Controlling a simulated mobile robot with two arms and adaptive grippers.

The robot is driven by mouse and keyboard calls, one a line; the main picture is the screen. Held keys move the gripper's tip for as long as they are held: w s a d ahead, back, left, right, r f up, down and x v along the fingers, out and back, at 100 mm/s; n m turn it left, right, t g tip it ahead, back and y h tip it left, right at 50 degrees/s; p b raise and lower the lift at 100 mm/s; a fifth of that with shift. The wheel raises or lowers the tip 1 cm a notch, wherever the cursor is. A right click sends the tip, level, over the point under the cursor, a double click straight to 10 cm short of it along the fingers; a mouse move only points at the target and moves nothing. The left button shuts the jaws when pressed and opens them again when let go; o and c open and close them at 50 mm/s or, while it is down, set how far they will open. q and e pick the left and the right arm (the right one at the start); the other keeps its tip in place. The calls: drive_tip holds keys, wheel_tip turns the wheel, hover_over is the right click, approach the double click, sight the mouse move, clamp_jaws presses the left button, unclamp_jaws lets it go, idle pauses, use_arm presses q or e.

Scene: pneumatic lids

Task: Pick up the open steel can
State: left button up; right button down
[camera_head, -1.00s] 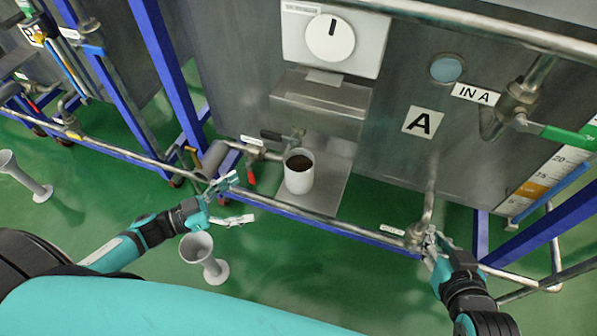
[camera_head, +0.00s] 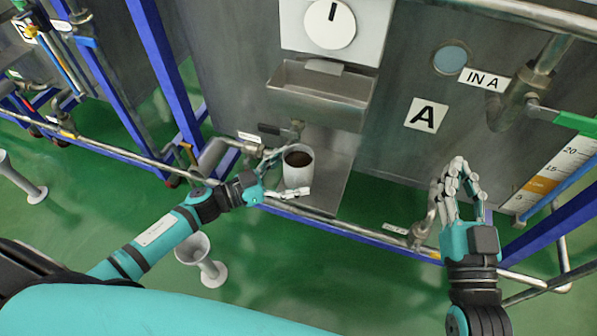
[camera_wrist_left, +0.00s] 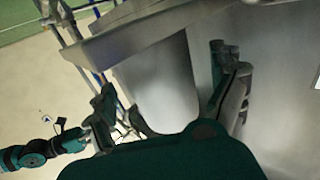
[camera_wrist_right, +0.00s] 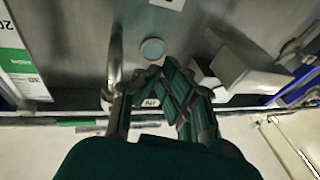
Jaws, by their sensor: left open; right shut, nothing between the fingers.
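The open steel can (camera_head: 297,174), pale grey with dark contents showing in its open top, stands upright on a metal shelf (camera_head: 327,184) below the tank front. My left gripper (camera_head: 282,174) is open, with one finger on the far side of the can and the other on the near side. In the left wrist view the can (camera_wrist_left: 163,88) lies between the two spread fingers; whether they touch it I cannot tell. My right gripper (camera_head: 460,170) is shut and empty, raised in front of the tank at the right; its fingers also show in the right wrist view (camera_wrist_right: 160,85).
A metal box (camera_head: 320,95) juts from the tank just above and behind the can. A pipe rail (camera_head: 325,221) runs along the shelf's front. A valve with a dark handle (camera_head: 283,131) sits behind the can. A grey funnel-shaped stand (camera_head: 195,250) is on the green floor.

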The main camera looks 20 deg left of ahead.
use_arm(q)
drive_tip(key=shift+x, duration=0.95)
drive_tip(key=c, duration=1.4)
use_arm(e)
drive_tip(key=shift+s+r+t, duration=0.25)
drive_tip(key=shift+r+t, duration=0.35)
drive_tip(key=shift+r, duration=0.35)
use_arm(q)
drive_tip(key=shift+c, duration=0.7)
drive_tip(key=shift+r, duration=0.1)
